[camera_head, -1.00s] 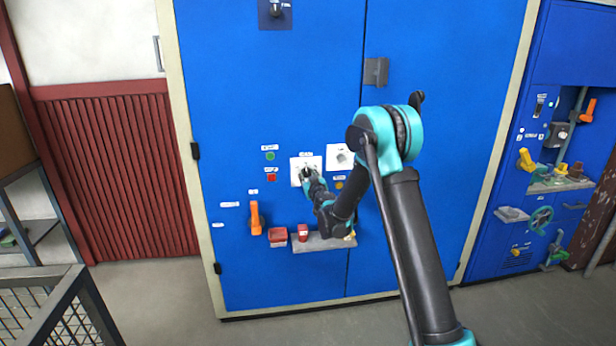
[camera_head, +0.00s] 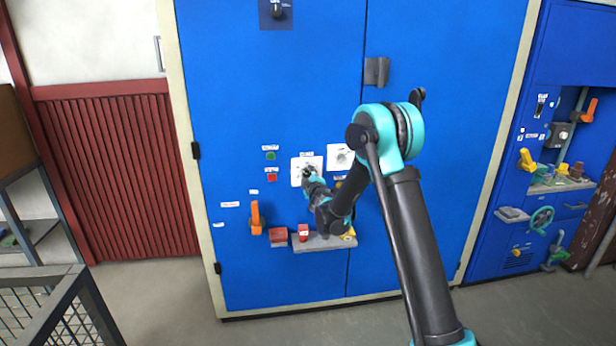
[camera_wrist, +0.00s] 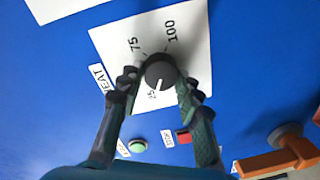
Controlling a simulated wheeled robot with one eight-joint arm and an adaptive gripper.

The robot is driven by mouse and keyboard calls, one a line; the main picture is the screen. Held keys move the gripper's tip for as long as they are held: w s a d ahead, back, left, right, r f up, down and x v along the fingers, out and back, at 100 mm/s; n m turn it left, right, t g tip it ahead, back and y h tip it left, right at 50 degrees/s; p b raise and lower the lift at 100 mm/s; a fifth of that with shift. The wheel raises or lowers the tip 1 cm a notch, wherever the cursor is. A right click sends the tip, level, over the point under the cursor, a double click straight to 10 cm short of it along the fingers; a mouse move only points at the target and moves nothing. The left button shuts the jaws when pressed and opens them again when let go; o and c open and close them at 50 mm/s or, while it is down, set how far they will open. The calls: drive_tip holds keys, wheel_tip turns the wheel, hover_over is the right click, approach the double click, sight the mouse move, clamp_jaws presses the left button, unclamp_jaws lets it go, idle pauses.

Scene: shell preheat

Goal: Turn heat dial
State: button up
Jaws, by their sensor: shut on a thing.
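The heat dial (camera_wrist: 160,71) is a dark round knob on a white plate (camera_wrist: 190,30) marked 25, 75 and 100. Its white pointer line points at or close to the 25 in the wrist view. A partly hidden label reading "EAT" sits beside the plate. My gripper (camera_wrist: 158,84) is shut on the dial, with one finger on each side of it. In the head view, my gripper (camera_head: 309,177) covers most of the dial in front of the white plate (camera_head: 296,166).
A second white dial plate (camera_head: 341,157) is just right. A green button (camera_head: 270,156) and a red button (camera_head: 271,177) are to the left. An orange lever (camera_head: 256,217) sticks out below them.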

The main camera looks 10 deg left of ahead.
drive_tip(key=n, duration=0.6)
drive_tip(key=shift+a+f+h, duration=0.1)
drive_tip(key=shift+h, duration=0.2)
drive_tip(key=n, duration=0.5)
drive_tip(key=shift+s+h, duration=0.1)
drive_tip(key=shift+h, duration=0.2)
drive_tip(key=shift+f, duration=0.1)
drive_tip(key=o, duration=1.2)
drive_tip(key=shift+c, duration=0.2)
drive_tip(key=f+v, duration=0.1)
drive_tip(key=v, duration=1.1)
drive_tip(key=shift+r, duration=0.4)
